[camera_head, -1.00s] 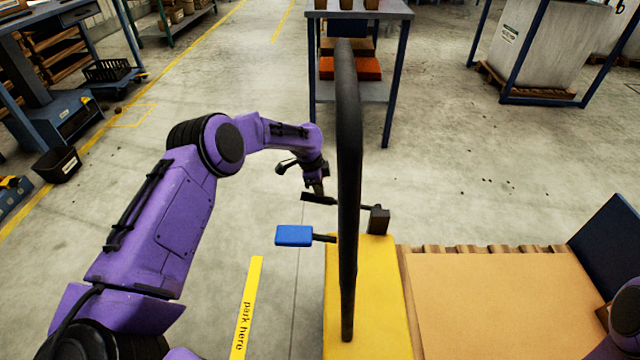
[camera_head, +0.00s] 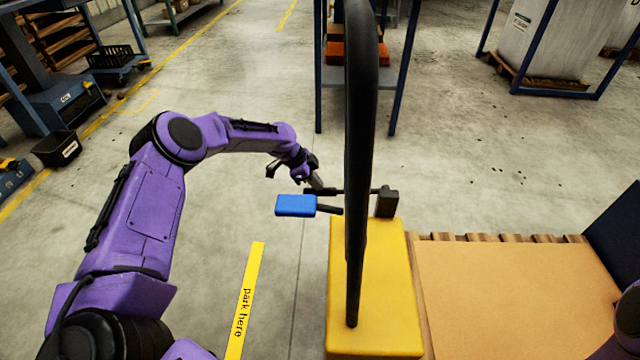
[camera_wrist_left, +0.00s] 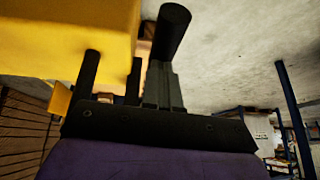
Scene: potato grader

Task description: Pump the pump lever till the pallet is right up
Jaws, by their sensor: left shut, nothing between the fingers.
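The pump lever appears as a black bar with a thick dark grip (camera_head: 322,191), sticking out left from the yellow lift body (camera_head: 372,290). My left gripper (camera_head: 317,186) is at the grip end, shut and empty, seemingly touching it from above. In the left wrist view, the shut fingers (camera_wrist_left: 162,85) point at a black cylinder (camera_wrist_left: 172,32), which looks like the grip. A blue pad (camera_head: 295,206) on a short rod sits just below the bar. The wooden pallet (camera_head: 500,238) lies right of the yellow body; its height off the floor is hidden. My right gripper is out of view.
A tall black handle (camera_head: 360,180) rises from the yellow body, close right of my left gripper. A tan board or carton top (camera_head: 520,300) covers the pallet. A blue-legged table (camera_head: 400,70) stands behind.

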